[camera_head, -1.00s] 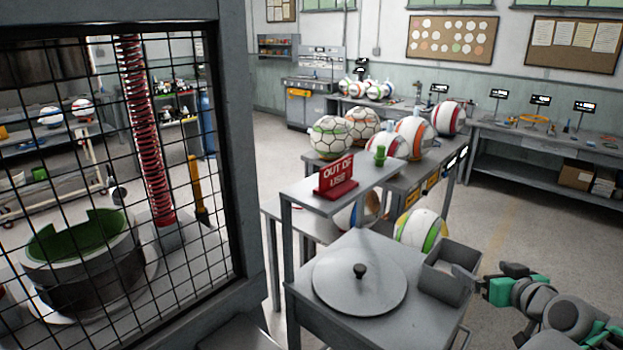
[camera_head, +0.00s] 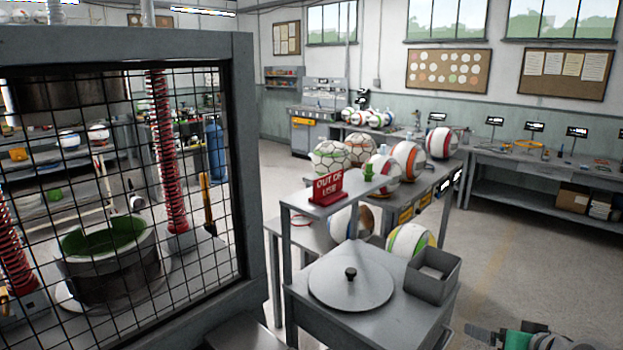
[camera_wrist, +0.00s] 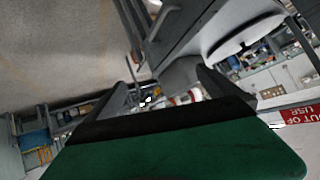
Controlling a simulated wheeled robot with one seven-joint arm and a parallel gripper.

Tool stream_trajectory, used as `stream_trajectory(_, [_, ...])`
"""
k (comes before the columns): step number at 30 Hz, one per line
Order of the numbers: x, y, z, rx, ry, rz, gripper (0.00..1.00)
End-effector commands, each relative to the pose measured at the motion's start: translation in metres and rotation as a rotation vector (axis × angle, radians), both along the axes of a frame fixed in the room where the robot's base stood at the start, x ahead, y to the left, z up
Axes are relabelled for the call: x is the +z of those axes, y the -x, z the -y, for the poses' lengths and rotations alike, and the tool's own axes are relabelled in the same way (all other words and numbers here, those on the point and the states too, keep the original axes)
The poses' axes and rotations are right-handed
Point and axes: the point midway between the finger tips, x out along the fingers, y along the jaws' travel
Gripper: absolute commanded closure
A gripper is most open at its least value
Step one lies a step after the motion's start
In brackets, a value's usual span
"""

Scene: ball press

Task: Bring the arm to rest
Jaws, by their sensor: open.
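My gripper (camera_head: 480,334) is at the bottom right edge of the head view, and most of my arm is out of frame. In the wrist view my gripper (camera_wrist: 165,92) shows two dark fingers spread apart beyond a green body, with nothing between them. In the head view it is to the right of the grey stand, low over the floor and apart from the stand as far as I can see.
The grey stand carries a round plate with a black knob (camera_head: 351,273) and an open grey box (camera_head: 433,274). A red OUT OF USE sign (camera_head: 328,187) stands on the shelf behind. The mesh-fronted press (camera_head: 245,130) is at left. Floor (camera_head: 530,270) at right is clear.

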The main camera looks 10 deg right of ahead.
Motion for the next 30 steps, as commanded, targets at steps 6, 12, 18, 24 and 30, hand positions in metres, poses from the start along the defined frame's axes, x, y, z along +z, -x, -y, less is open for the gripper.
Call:
stream_trajectory(6, [-0.055,0.04,-0.005,-0.116,-0.158,-0.182,0.0])
stream_trajectory(12, [-0.097,0.096,-0.018,-0.272,-0.307,-0.382,0.0])
stream_trajectory(18, [-0.117,0.156,-0.059,-0.444,-0.425,-0.633,0.0])
stream_trajectory(24, [-0.106,0.165,-0.116,-0.434,-0.366,-0.807,0.0])
stream_trajectory(30, [-0.081,0.128,-0.174,-0.246,-0.173,-0.811,0.0])
